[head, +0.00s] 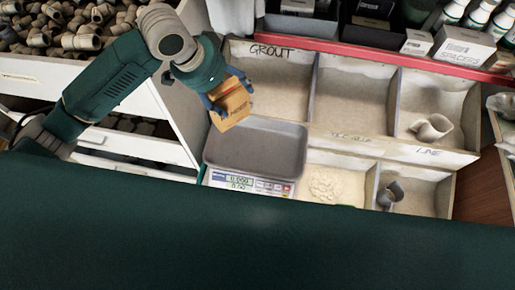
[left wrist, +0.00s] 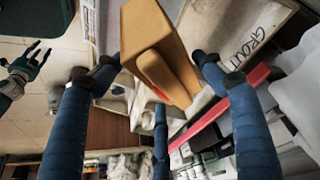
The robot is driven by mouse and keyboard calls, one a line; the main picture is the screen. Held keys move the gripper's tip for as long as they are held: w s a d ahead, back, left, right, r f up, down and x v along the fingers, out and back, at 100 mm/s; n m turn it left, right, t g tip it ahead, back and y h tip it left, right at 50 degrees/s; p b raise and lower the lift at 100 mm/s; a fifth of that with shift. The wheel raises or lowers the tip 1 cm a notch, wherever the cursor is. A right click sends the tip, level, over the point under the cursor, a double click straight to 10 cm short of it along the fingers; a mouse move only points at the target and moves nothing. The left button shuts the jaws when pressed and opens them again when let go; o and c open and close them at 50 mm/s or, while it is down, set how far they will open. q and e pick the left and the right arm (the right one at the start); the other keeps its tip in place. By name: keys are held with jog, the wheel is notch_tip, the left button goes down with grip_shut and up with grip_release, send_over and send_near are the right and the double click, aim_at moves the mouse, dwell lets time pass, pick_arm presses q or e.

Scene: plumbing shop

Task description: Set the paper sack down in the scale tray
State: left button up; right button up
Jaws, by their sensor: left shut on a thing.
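The paper sack (head: 235,107) is a small brown block with print on its face. It is tilted in my left gripper (head: 228,98), whose blue fingers are shut around it. In the head view it shows just above the back left corner of the grey scale tray (head: 262,147), apparently held clear of it. The tray looks empty, and the scale's display (head: 240,182) seems to read zero. The left wrist view shows the sack (left wrist: 158,45) between the blue fingers. My right gripper (left wrist: 28,68) is at that view's left edge, empty with fingers spread.
Bins of pale powder (head: 352,98), one labelled GROUT, stand behind and right of the scale. Scoops (head: 432,128) lie in two bins. Drawers (head: 135,140) and pipe fittings (head: 75,30) are at left. Boxes and bottles line the back shelf.

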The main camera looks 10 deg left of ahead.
aim_at(215, 115)
pick_arm(q)
jog(key=shift+w+d+r, duration=0.15)
jog(key=shift+w+d, duration=0.05)
jog(key=shift+w, duration=0.1)
jog(key=shift+f+m, duration=0.3)
jog(key=shift+f, duration=0.05)
notch_tip(215, 115, down, 19)
jog(key=o, duration=2)
jog(key=shift+s+f+b, duration=0.15)
jog(key=shift+f+b, duration=0.05)
jog(key=shift+b, duration=0.1)
jog(key=shift+c, duration=0.2)
jog(key=shift+r, duration=0.1)
jog(key=v, duration=1.2)
jog(key=shift+r+p, duration=0.1)
jog(key=shift+p, duration=0.2)
